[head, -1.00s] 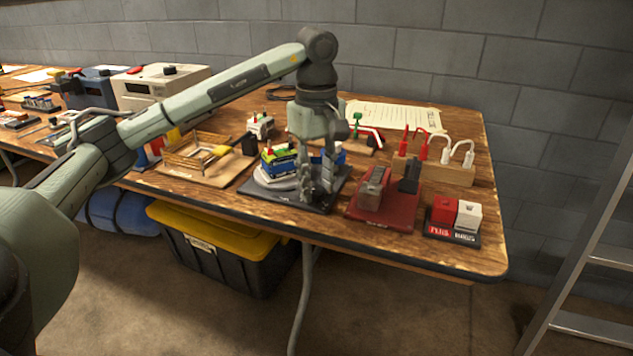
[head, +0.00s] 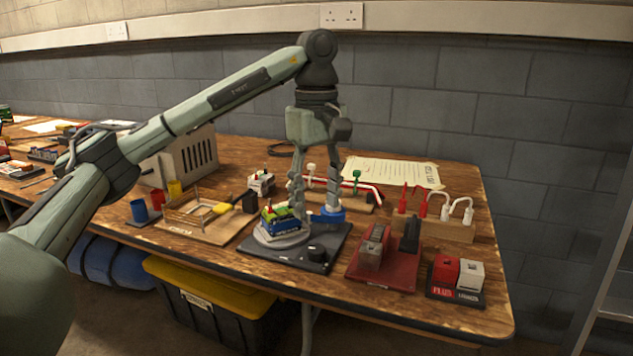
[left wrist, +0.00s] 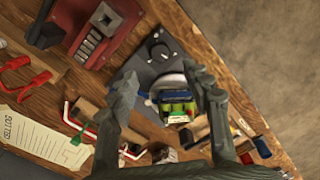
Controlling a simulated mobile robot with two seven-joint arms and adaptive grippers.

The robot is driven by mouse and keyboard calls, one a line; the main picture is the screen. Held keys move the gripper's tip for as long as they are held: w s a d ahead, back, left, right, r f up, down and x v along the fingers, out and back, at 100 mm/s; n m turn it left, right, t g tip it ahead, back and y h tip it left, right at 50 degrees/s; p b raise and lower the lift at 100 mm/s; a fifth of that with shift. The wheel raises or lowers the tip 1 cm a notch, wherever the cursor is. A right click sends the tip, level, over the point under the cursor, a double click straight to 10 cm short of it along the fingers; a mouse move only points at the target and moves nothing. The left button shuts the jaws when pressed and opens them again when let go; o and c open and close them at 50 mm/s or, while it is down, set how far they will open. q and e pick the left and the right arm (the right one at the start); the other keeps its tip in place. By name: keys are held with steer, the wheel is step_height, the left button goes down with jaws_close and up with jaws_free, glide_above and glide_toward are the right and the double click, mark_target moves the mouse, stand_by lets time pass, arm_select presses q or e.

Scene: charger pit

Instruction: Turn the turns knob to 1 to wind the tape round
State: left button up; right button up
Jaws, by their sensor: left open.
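The turns knob (head: 317,254) is a small black knob at the front right of a dark base plate (head: 290,262); it also shows in the left wrist view (left wrist: 160,52). I cannot read its setting. A pack of green and blue cells (head: 283,222) sits on a round grey turntable (head: 270,240) on that plate. A blue ring (head: 327,217), perhaps the tape roll, stands at the plate's back, partly hidden by a finger. My left gripper (head: 314,212) points down, open and empty, behind the knob and apart from it. My right gripper is not in view.
A red tool (head: 385,270) and a block with red and white caps (head: 456,277) stand to the right. A wooden rack (head: 434,228) with red and white hooks is behind them. A wooden jig (head: 205,228) is left. The table's front edge is close.

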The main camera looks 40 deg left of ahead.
arm_select(q)
steer(key=shift+r, duration=1.5)
steer(key=shift+s, duration=0.1)
